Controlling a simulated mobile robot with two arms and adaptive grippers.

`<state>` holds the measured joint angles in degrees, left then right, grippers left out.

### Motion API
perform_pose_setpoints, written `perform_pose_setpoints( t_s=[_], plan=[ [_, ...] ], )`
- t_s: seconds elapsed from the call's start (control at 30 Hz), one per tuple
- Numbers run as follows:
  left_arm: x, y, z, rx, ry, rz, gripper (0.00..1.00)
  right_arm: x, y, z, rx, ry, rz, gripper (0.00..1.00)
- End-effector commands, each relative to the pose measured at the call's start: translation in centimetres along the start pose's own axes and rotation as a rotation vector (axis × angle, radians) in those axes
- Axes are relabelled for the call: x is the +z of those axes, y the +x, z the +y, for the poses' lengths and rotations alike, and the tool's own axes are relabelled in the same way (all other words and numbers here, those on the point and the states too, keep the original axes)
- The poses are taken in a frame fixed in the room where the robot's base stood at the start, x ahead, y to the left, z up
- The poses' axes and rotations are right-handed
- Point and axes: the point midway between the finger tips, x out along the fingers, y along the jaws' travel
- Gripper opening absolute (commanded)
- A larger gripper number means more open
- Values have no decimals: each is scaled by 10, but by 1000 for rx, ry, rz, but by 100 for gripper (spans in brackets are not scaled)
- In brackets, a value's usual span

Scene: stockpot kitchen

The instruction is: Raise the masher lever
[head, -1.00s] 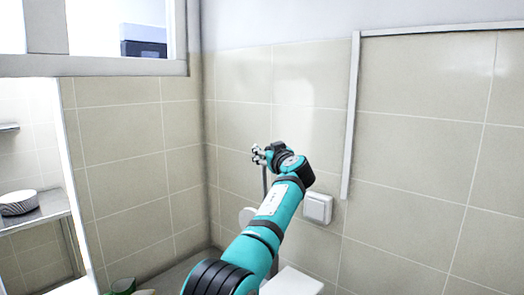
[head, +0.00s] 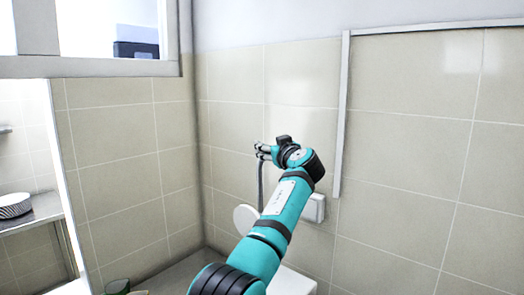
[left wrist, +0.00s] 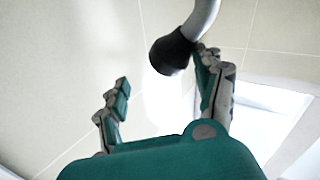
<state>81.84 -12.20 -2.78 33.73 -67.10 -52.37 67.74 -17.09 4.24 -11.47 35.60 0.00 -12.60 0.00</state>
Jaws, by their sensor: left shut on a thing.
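The masher lever (head: 260,182) shows in the head view as a thin grey rod standing upright in front of the tiled wall. Its upper end is at my left gripper (head: 264,153). In the left wrist view the lever is a curved grey rod with a black grip (left wrist: 170,53) at its end. The grip lies against the right-hand finger of my left gripper (left wrist: 160,85); the other finger looks spread away from it. I take the gripper as shut on the lever. My right gripper is out of view.
A white round part (head: 246,218) and a white block (head: 293,281) show beside my arm. A wall switch (head: 316,208) is behind the arm. A metal shelf with stacked white dishes (head: 14,206) stands at far left. A green-rimmed item (head: 117,287) is at the bottom edge.

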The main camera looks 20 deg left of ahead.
Motion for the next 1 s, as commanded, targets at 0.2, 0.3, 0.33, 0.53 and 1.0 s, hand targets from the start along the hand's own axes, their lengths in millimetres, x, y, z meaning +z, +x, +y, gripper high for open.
perform_pose_setpoints(
  t_s=[0.2,0.3,0.33,0.53,1.0],
  plan=[
    [-11,-15,13,12,-3,7,62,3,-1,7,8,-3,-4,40],
    [-15,-19,15,9,-2,7,62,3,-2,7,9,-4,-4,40],
    [-16,-20,16,8,-2,7,62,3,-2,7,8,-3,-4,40],
    [-22,-30,22,6,-2,6,62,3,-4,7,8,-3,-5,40],
    [-38,-54,38,4,-1,6,62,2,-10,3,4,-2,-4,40]
  ],
)
